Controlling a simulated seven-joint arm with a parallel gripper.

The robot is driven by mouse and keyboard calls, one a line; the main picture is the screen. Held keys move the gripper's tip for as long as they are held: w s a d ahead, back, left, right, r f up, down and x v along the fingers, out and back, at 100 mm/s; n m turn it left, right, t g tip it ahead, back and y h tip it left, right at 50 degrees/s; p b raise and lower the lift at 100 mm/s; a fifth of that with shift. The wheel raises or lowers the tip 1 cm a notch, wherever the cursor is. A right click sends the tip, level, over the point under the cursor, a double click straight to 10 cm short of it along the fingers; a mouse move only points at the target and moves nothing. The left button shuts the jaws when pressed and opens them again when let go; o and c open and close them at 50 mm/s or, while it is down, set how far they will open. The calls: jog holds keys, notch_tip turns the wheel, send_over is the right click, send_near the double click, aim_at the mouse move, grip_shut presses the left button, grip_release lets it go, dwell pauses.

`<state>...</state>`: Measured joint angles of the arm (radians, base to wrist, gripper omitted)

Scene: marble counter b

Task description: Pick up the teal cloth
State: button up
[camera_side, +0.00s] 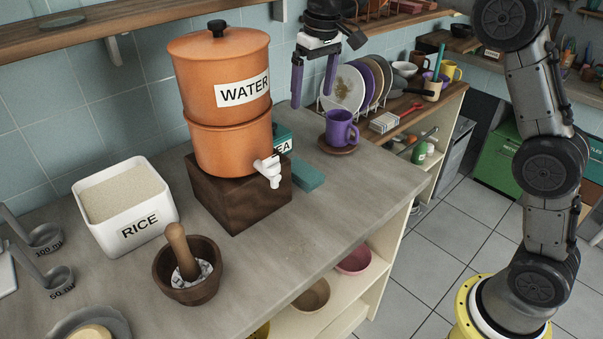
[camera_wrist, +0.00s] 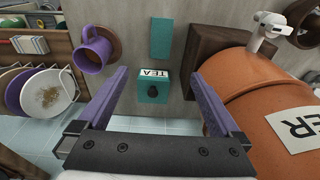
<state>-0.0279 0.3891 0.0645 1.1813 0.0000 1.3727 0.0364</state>
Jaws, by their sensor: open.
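The teal cloth (camera_side: 308,177) lies folded flat on the grey counter, just right of the dark wooden block under the water dispenser. It also shows in the wrist view (camera_wrist: 162,38) as a teal rectangle near the top centre. My gripper (camera_side: 313,98) has purple fingers and hangs high above the counter, behind and above the cloth. It is open and empty. In the wrist view my gripper (camera_wrist: 158,75) has its fingers spread wide, with the cloth beyond their tips.
A teal TEA box (camera_wrist: 154,87) stands close to the cloth, partly hidden by the orange water dispenser (camera_side: 225,150) in the side view. A purple mug (camera_side: 340,127) sits on a saucer to the right. Plates (camera_side: 347,90) stand behind. Counter in front of the cloth is clear.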

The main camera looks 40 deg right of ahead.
jog(key=g, duration=0.1)
send_over(303, 169)
notch_tip(303, 169, down, 6)
jog(key=shift+g, duration=0.3)
jog(key=f, duration=1)
jog(key=shift+w+a+f, duration=0.15)
jog(key=shift+w+a, duration=0.05)
jog(key=shift+w, duration=0.05)
jog(key=shift+s+d+f, duration=0.1)
jog(key=shift+s+f, duration=0.05)
jog(key=shift+f, duration=1.35)
jog(key=shift+s+f, duration=0.1)
jog(key=shift+f, duration=1.35)
jog(key=c, duration=1.4)
jog(key=shift+r, duration=0.1)
